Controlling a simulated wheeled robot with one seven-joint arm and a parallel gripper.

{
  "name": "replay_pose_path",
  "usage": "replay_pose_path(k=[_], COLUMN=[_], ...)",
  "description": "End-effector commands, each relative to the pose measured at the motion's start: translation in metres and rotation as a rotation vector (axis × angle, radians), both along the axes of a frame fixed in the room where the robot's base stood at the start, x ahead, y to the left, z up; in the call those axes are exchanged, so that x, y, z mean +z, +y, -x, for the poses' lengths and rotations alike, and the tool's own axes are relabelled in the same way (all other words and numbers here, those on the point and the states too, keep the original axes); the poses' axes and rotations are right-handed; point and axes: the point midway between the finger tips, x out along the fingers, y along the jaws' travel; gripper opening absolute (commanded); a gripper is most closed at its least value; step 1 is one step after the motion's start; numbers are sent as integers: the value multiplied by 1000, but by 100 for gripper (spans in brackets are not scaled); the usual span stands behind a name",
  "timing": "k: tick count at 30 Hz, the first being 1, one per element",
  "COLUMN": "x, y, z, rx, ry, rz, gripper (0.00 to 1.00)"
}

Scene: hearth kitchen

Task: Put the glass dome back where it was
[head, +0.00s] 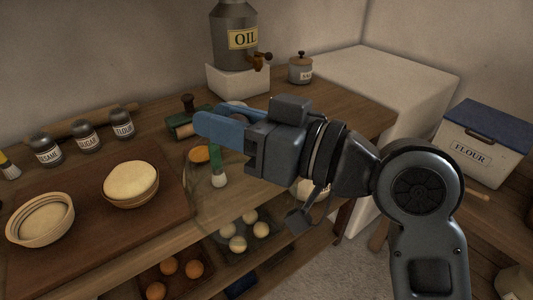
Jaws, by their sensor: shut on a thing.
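My gripper (221,115) has blue fingers and reaches in from the right over the wooden table. It is shut on the glass dome (190,182), which shows only as a faint clear outline below the fingers. An orange piece and a green item with a pale end show in the area of that outline. The fingers hide the dome's top, and I cannot tell whether its rim touches the table.
Left are a board (95,245) with a dough bowl (131,185) and an empty basket (40,220), and several labelled jars (87,137). An oil can (236,35) and a lidded pot (301,68) stand behind. Eggs (238,243) lie on a lower shelf.

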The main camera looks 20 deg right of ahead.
Motion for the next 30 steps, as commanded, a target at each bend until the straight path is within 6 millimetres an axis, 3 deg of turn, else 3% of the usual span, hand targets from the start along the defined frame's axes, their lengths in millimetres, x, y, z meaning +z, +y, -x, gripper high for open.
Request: replay_pose_path(k=[10, 17, 22, 30], x=[-27, -67, -113, -219], y=[-13, -31, -52, -101], z=[-2, -6, -10, -21], rx=[-64, -153, -261, -510], ry=[2, 7, 9, 7], rz=[-1, -1, 1, 4], gripper=[0, 0, 0, 0])
